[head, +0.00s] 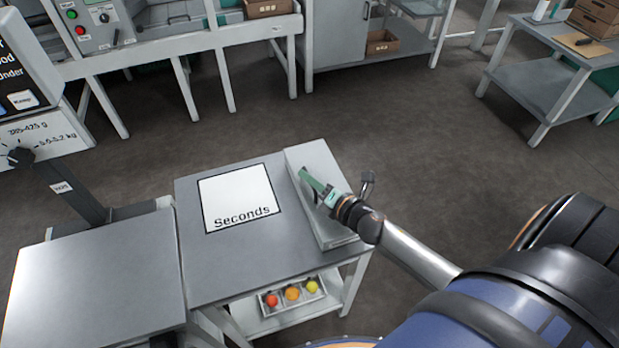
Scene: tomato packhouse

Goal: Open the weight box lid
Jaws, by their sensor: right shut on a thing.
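The weight box (339,240) is a long, narrow grey box at the right edge of the small grey table. Its flat grey lid (312,155) appears to lie over it; I cannot tell whether there is a gap beneath it. My right gripper (308,178), with green fingers, reaches in from the right over the middle of the box. It is shut on the lid, but the fingers and wrist hide the exact place of contact. My left gripper is not in view.
A white card marked "Seconds" (238,197) lies on the table left of the box. A tray of colored balls (292,295) sits on the shelf below. A grey scale plate (95,285) with a dark post stands at left. Open floor lies beyond.

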